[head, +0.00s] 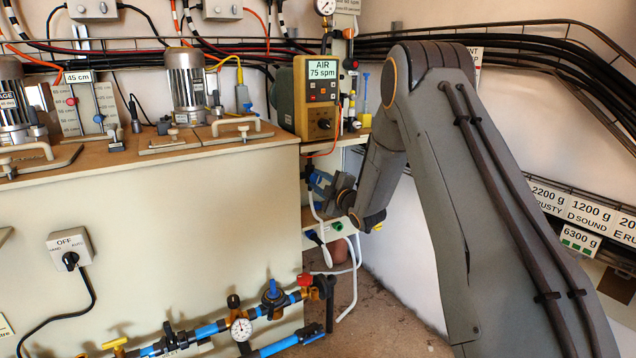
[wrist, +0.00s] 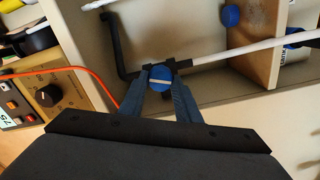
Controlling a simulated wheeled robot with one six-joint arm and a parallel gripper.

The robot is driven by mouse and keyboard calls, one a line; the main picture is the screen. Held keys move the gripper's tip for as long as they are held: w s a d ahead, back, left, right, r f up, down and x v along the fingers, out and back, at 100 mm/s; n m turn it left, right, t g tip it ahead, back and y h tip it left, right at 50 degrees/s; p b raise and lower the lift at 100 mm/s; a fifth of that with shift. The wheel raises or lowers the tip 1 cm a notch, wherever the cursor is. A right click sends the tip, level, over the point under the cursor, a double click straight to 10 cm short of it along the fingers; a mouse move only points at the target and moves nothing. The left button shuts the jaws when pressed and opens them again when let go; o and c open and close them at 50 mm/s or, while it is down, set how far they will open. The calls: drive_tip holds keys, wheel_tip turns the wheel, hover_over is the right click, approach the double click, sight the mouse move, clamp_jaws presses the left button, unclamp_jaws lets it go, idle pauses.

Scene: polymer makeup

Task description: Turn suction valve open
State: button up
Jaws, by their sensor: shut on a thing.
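The suction valve shows in the wrist view as a round blue knob (wrist: 160,77) with a pale line across its face. The line lies roughly level in that picture. A black pipe leads from the valve to the upper left, and a white hose (wrist: 235,49) leads off to the right. My gripper (wrist: 161,87) has its two blue fingers closed on the sides of the knob. In the head view my gripper (head: 320,184) is at the shelf below the pump, and the knob cannot be made out there.
The dosing pump (head: 318,98), reading AIR 75 spm, stands just above my gripper. An orange cable (wrist: 75,70) runs close by it. The big tank (head: 150,235) is at left, with blue piping and a gauge (head: 241,329) low in front. A shelf panel (wrist: 266,40) stands near the hose.

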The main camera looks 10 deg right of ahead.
drive_tip(key=shift+f+n+b, duration=0.15)
drive_tip(key=shift+n+b, duration=0.15)
drive_tip(key=shift+n, duration=1.9)
drive_tip(key=o, duration=1)
drive_tip(key=shift+o, duration=0.2)
drive_tip(key=p+v, duration=0.1)
drive_tip(key=v, duration=0.7)
drive_tip(key=shift+a, duration=0.1)
